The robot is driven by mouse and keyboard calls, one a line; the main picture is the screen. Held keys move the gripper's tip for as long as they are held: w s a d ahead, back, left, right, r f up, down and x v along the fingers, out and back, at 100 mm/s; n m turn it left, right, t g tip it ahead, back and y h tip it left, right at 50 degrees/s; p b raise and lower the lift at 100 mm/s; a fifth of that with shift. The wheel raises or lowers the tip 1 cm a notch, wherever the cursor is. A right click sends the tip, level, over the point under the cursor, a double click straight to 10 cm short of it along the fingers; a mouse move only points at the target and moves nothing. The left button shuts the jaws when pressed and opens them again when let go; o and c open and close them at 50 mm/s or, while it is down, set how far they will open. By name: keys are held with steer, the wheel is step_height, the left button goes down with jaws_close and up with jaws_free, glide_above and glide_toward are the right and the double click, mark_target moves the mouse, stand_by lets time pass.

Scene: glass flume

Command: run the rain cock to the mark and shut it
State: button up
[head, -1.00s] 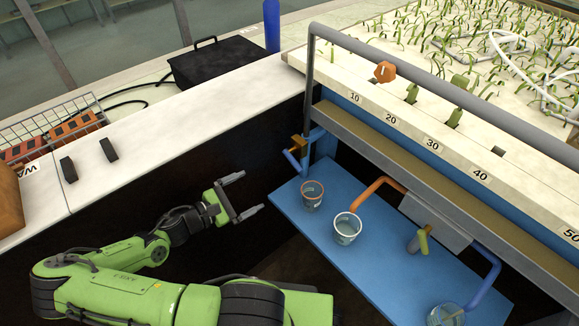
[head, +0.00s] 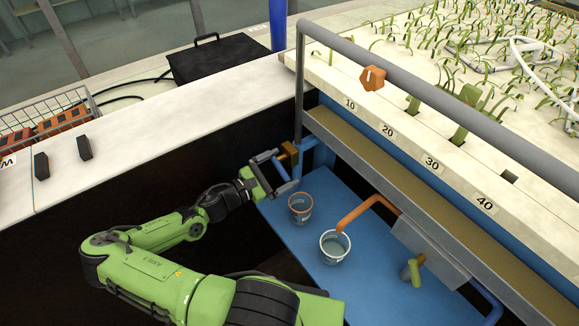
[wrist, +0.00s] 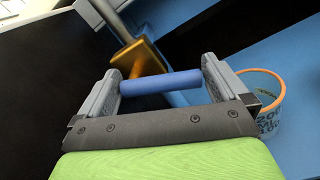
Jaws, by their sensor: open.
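A brass cock body (head: 290,150) with a blue lever (head: 280,168) sits by the post at the left end of the flume. In the wrist view the brass body (wrist: 141,58) is beyond the fingers, and the blue lever (wrist: 160,83) lies crosswise between them. My gripper (head: 284,168) is open around the lever; firm contact cannot be told. An orange-rimmed bucket (head: 300,209) stands on the blue shelf beside my gripper. Its side (wrist: 268,120) carries partly hidden print in the wrist view. I cannot make out a level mark inside it.
A pale-rimmed bucket (head: 335,247) stands under an orange spout (head: 365,209). A yellow-green handle (head: 415,270) stands to the right. An orange knob (head: 372,78) is on the numbered ledge. The grey rail (head: 440,106) runs above. The blue shelf (head: 345,290) has bare room in front.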

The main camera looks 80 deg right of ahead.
steer(key=shift+r, duration=0.1)
steer(key=shift+c, duration=0.3)
steer(key=c, duration=1.1)
steer(key=shift+m, duration=0.4)
steer(key=m, duration=0.1)
steer(key=f+m, duration=0.1)
steer(key=shift+w+m+b, duration=0.1)
steer(key=shift+m+b, duration=0.25)
steer(key=shift+m, duration=0.05)
steer(key=m, duration=0.2)
steer(key=f+m+b, duration=0.1)
steer(key=shift+w+d+m, duration=0.2)
steer(key=shift+d+m, duration=0.05)
steer(key=shift+m, duration=0.05)
steer(key=shift+w+d+f+m+b, duration=0.1)
steer(key=shift+w+d+m+b, duration=0.1)
steer(key=shift+m+b, duration=0.6)
steer(key=shift+w+d+f+m+b, duration=0.15)
steer(key=shift+m+b, duration=0.15)
steer(key=shift+m, duration=1.05)
steer(key=shift+w+d+f+m+b, duration=0.1)
steer(key=shift+w+m+b, duration=0.1)
steer(key=shift+m+b, duration=0.6)
steer(key=shift+r+m, duration=0.1)
steer(key=shift+m, duration=0.25)
